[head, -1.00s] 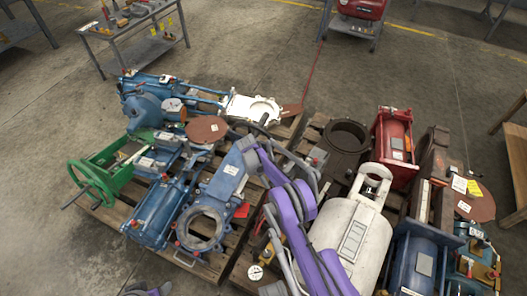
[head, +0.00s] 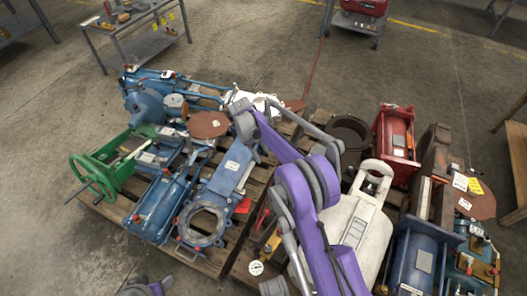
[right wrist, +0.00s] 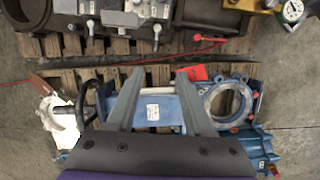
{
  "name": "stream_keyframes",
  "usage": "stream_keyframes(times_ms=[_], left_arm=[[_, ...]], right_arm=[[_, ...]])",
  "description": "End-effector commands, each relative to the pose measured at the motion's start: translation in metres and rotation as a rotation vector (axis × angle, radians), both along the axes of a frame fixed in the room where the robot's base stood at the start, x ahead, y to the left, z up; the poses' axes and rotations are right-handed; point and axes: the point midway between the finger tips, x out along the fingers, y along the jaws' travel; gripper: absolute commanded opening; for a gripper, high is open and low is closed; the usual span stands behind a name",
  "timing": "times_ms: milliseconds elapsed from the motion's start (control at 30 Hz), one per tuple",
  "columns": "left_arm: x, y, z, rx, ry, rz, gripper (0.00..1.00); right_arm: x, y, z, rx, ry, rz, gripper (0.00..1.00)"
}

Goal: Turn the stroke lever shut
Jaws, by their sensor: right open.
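My right gripper (right wrist: 158,74) is open in the right wrist view, with nothing between its two grey fingers. They point over a blue gate valve (right wrist: 152,112) with a white label and a round bore. In the head view my right gripper (head: 243,112) reaches over the far end of this blue valve (head: 228,170), fingers hardly visible. A thin red lever (right wrist: 205,38) lies beyond the fingertips, beside grey valve blocks, apart from the gripper. I cannot tell for sure whether it is the stroke lever. My left gripper cannot be made out.
Wooden pallets (head: 215,262) carry crowded valves and cylinders. A green handwheel (head: 92,178) stands at the left, a red cylinder (head: 396,133) and a white-grey valve (head: 357,225) at the right. A pressure gauge (head: 256,267) is near the front.

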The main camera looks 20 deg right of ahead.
Motion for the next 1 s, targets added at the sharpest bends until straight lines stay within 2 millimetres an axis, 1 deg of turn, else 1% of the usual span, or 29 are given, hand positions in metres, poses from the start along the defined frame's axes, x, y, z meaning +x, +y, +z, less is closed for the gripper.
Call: stream_keyframes(times_ms=[33,200,400,500,700,1000], left_arm=[[0.0,0.0,-0.001,0.0,0.0,0.0,0.6],[0.0,0.0,-0.002,0.0,0.001,0.0,0.6],[0.0,0.0,-0.004,0.0,0.001,0.0,0.6],[0.001,0.0,-0.005,0.0,0.002,0.0,0.6],[0.001,0.0,-0.005,0.0,0.002,0.0,0.6],[0.001,0.0,-0.005,0.0,0.002,0.0,0.6]], right_arm=[[-0.004,0.001,0.009,0.005,-0.013,-0.011,0.52],[-0.019,0.004,0.036,0.019,-0.058,-0.045,0.52],[-0.038,0.008,0.062,0.039,-0.106,-0.085,0.52],[-0.045,0.01,0.071,0.045,-0.126,-0.101,0.52],[-0.055,0.012,0.081,0.054,-0.147,-0.12,0.52],[-0.056,0.012,0.082,0.056,-0.151,-0.122,0.52]])
